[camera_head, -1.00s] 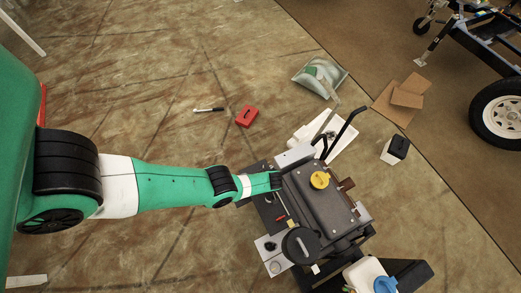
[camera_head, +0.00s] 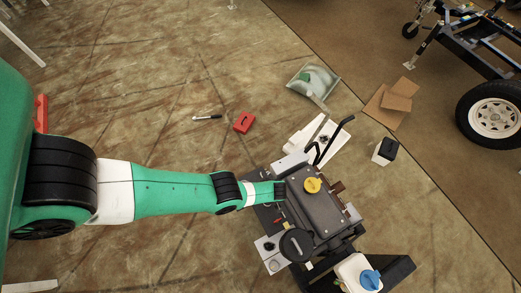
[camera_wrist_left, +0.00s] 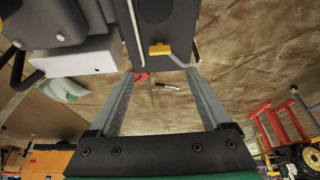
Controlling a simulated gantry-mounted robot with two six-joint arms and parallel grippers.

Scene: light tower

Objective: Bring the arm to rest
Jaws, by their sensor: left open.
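My left arm (camera_head: 175,193), green, white and black, reaches in from the left in the head view. Its gripper end (camera_head: 279,190) is at the left side of the dark grey light-tower machine (camera_head: 317,212); the fingertips are hard to make out there. In the left wrist view my left gripper (camera_wrist_left: 160,73) is open, its two grey fingers apart with nothing held between them. The dark machine body (camera_wrist_left: 165,20) and a yellow piece (camera_wrist_left: 160,49) lie just beyond the fingertips. I cannot tell whether the fingers touch the machine. My right gripper is not in view.
A yellow cap (camera_head: 312,185) and black round lid (camera_head: 297,244) top the machine. A white jug with a blue cap (camera_head: 369,280) stands in front.

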